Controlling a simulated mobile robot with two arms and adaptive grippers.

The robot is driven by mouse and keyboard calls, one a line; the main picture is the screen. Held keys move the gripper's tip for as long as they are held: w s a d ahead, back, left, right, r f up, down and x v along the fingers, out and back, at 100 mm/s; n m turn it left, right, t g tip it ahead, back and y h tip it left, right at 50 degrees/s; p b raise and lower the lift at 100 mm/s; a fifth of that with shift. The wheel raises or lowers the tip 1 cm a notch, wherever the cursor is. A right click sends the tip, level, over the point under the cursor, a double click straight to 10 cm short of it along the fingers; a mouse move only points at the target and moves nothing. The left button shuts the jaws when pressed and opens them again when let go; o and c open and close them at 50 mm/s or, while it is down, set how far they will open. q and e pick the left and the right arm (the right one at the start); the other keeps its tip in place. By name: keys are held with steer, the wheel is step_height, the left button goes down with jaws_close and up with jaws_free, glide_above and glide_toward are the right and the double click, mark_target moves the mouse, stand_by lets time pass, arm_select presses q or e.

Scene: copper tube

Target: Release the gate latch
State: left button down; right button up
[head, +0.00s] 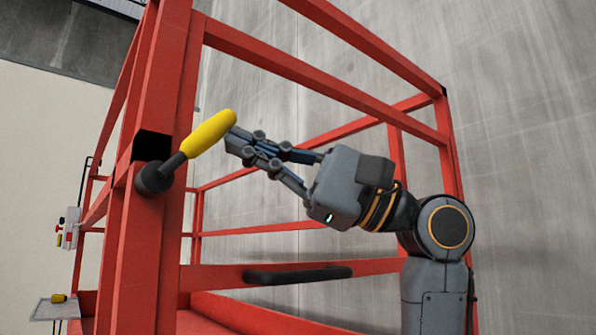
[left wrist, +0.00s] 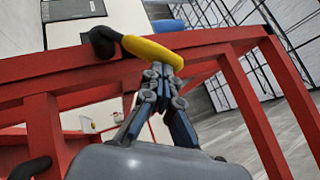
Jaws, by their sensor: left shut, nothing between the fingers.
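The latch lever has a yellow grip (head: 208,134) on a dark arm, with a round black pivot (head: 153,178) on the red gate post. The lever slants up to the right. In the left wrist view the yellow grip (left wrist: 150,48) runs across above the fingers. My left gripper (head: 232,140) is shut and empty, its fingertips against or very close to the free end of the grip. In the left wrist view the fingertips (left wrist: 163,64) overlap the grip's lower edge; I cannot tell whether they touch. My right gripper is not in view.
Red rails (head: 325,84) form a cage around my arm. A dark handle bar (head: 300,275) is on the lower rail. A small control box (head: 71,236) and a grey shelf (head: 45,309) with a yellow item (head: 59,298) stand at the far left. Concrete wall lies behind.

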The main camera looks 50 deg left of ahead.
mark_target(226, 121)
arm_select(q)
steer(key=s+r, duration=0.1)
steer(key=s+r+p, duration=0.1)
steer(key=s, duration=0.1)
steer(key=shift+a+r, duration=0.15)
steer(key=shift+a, duration=0.15)
steer(key=shift+s+r, duration=0.15)
steer(key=shift+s, duration=0.1)
steer(key=shift+s+r, duration=0.45)
steer(key=shift+s, duration=0.1)
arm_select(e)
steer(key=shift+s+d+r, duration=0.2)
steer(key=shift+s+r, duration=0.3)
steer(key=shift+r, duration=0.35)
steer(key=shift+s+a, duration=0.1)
